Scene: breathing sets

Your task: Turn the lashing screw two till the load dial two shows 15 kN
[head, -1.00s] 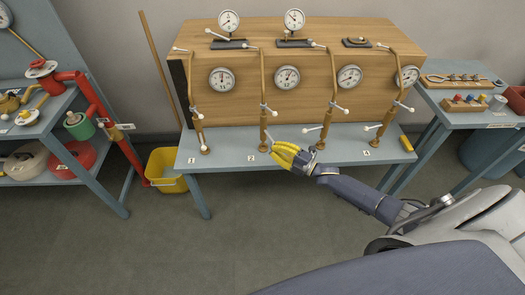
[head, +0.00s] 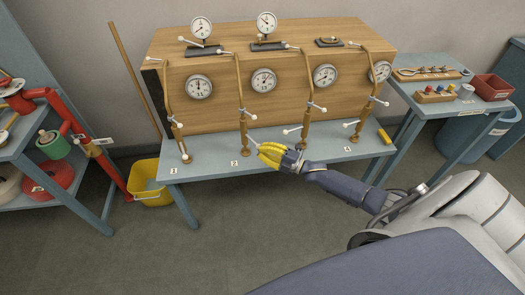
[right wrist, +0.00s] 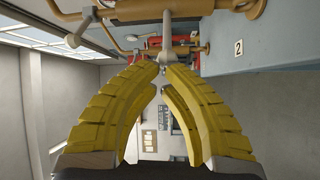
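Lashing screw two (head: 242,118) is the bronze upright rod above the "2" label on the bench. Load dial two (head: 264,80) is the round white gauge on the wooden block, right of that rod. Its needle is too small to read surely. My right gripper (head: 262,151) is low at the right side of screw two. In the right wrist view its yellow fingers (right wrist: 161,68) curve together, tips nearly meeting around the end of a pale handle bar (right wrist: 166,40) that comes from the screw. The fingers hide the bar's end. My left gripper is out of view.
Neighbouring screws one (head: 177,130) and three (head: 306,125) have protruding white-tipped bars. The wooden block (head: 220,115) stands behind. A yellow bucket (head: 150,185) is on the floor to the left. The bench front (head: 215,170) is mostly clear.

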